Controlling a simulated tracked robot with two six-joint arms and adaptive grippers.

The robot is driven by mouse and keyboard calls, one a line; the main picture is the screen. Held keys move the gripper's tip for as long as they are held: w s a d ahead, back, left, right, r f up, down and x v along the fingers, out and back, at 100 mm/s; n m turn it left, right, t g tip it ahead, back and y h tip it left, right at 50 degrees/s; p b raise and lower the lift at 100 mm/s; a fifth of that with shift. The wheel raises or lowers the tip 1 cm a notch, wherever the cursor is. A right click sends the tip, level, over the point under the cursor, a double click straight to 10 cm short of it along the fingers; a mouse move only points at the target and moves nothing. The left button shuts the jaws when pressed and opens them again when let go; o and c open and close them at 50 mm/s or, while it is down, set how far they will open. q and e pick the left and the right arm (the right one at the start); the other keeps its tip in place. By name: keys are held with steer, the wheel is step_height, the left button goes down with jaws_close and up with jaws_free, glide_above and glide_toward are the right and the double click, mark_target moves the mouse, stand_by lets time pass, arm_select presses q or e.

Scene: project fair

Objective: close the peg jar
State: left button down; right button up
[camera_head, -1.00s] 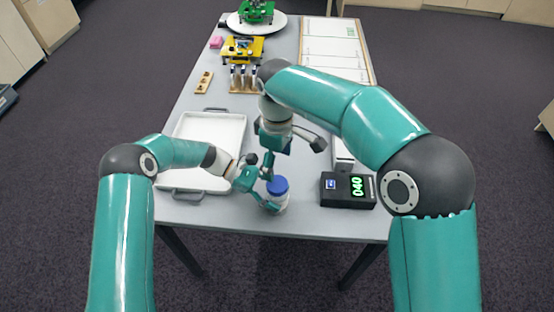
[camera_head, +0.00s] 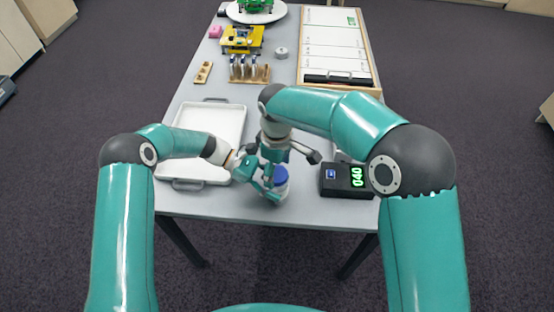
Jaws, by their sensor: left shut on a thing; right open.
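The peg jar (camera_head: 281,189) stands near the table's front edge, a small pale jar with a blue lid (camera_head: 280,175) on top. My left gripper (camera_head: 270,190) is shut on the jar from its left side. My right gripper (camera_head: 270,168) is open, pointing down just above and to the left of the blue lid. Its fingers overlap the lid's left edge in view, so I cannot tell whether they touch it. Part of the jar's left side is hidden by the grippers.
A white tray (camera_head: 237,120) lies left of the jar. A black box with a green display (camera_head: 343,180) stands to the right. Farther back are a wooden rack (camera_head: 250,80), a yellow device (camera_head: 241,40), a grey round thing (camera_head: 281,52) and a whiteboard (camera_head: 330,50).

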steer(key=shift+f, duration=0.35)
steer(key=c, duration=1.2)
steer(key=o, duration=1.4)
steer(key=shift+c, duration=0.2)
step_height(320, 180, up, 12)
